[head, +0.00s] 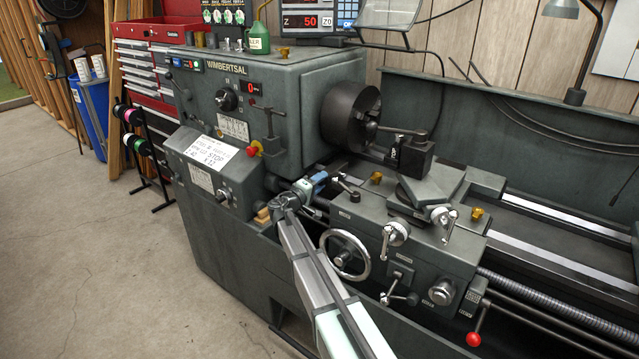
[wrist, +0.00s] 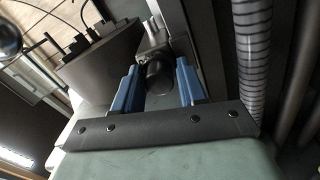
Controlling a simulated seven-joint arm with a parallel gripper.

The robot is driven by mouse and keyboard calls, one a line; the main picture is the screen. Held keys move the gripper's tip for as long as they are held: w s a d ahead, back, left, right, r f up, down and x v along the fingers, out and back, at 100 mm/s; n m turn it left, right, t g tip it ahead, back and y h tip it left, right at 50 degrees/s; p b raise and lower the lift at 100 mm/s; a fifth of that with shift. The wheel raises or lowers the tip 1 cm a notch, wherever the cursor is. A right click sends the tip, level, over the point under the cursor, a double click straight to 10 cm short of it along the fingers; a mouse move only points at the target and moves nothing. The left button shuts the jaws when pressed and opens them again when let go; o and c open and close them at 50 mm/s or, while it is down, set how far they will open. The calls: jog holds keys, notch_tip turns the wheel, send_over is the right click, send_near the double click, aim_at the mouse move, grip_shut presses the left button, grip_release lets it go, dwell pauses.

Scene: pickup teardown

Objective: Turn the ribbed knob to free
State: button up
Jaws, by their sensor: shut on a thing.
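My gripper (head: 316,183) is at the left end of the lathe's carriage, below the chuck. Its two blue fingers stand either side of a dark round knob (wrist: 159,77) in the wrist view, and it is shut on this knob. The knob has a dark, smooth-looking end face; its ribs cannot be made out here. A grey metal block shows just behind it. In the head view the fingers and wrist hide the knob.
The lathe's chuck (head: 351,112) and tool post (head: 411,155) stand above my gripper. A handwheel (head: 345,254) and several levers are close on the right. In the wrist view a ribbed tube (wrist: 252,60) runs beside the right finger. Open floor (head: 80,220) lies at left.

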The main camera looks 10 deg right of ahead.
jog(key=shift+n, duration=2.3)
jog(key=o, duration=0.9)
jog(key=shift+s, duration=0.1)
jog(key=v, duration=1.3)
jog(key=shift+s+a+f, duration=0.15)
jog(key=shift+s+a, duration=0.1)
jog(key=shift+s, duration=0.1)
